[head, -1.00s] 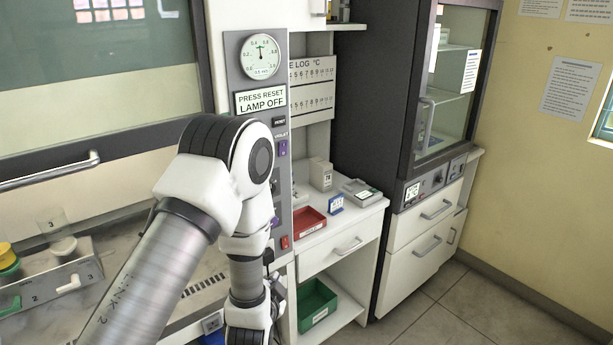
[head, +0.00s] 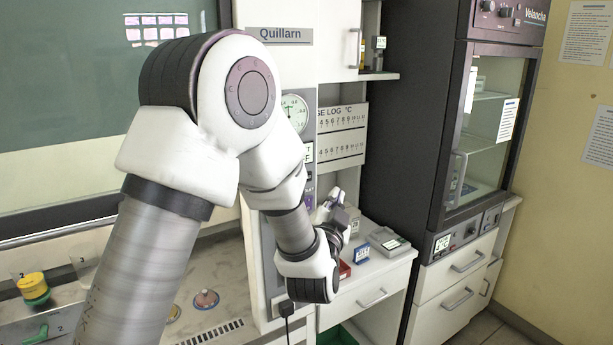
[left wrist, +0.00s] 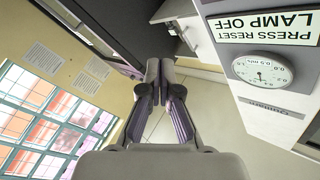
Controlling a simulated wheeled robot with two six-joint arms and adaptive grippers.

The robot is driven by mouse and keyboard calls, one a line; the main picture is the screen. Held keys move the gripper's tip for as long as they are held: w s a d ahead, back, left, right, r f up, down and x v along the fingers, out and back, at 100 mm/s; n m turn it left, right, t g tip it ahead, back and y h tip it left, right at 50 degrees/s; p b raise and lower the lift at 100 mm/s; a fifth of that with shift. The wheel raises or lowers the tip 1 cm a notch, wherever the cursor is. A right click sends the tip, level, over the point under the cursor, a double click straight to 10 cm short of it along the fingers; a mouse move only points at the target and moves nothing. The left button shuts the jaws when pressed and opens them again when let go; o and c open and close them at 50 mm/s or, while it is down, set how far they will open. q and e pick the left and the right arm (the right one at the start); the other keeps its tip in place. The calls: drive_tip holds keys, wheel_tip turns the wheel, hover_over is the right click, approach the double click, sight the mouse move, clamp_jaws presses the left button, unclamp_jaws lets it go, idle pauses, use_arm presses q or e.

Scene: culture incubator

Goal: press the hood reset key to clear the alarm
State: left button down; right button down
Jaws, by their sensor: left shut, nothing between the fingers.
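The hood's grey control panel (head: 302,93) carries a round gauge (head: 295,113) and is mostly covered by my left arm in the head view. The reset key is hidden there behind the arm. The left wrist view shows the sign (left wrist: 265,27) reading PRESS RESET LAMP OFF, upside down, and the gauge (left wrist: 262,70) beside it; I cannot see the key there either. My left gripper (head: 338,203) is in front of the bench shelf, to the right of the panel. In the left wrist view its fingers (left wrist: 160,68) are shut and empty, apart from the panel. My right gripper is not in view.
The incubator (head: 440,150) stands to the right. The white bench (head: 375,275) holds a grey device (head: 388,241), a blue stand (head: 361,253) and a red tray (head: 345,269). Floor is clear at lower right.

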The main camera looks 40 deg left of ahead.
use_arm(q)
drive_tip(key=shift+w+a+f+p, duration=0.1)
drive_tip(key=shift+w+a+p, duration=0.35)
drive_tip(key=shift+a, duration=0.9)
drive_tip(key=shift+w+a+p, duration=0.15)
drive_tip(key=shift+w+a, duration=0.6)
drive_tip(key=shift+a, duration=0.6)
drive_tip(key=shift+w+a+f+p, duration=0.1)
drive_tip(key=shift+w+a+p, duration=0.35)
drive_tip(key=shift+a, duration=0.9)
drive_tip(key=shift+w+a+r, duration=0.1)
drive_tip(key=shift+w, duration=0.1)
drive_tip(key=shift+w+a, duration=0.1)
drive_tip(key=shift+a, duration=0.2)
drive_tip(key=shift+w+a, duration=0.15)
drive_tip(key=shift+a, duration=0.15)
drive_tip(key=shift+s+d+b, duration=0.3)
drive_tip(key=shift+s+d, duration=0.05)
drive_tip(key=shift+d, duration=0.4)
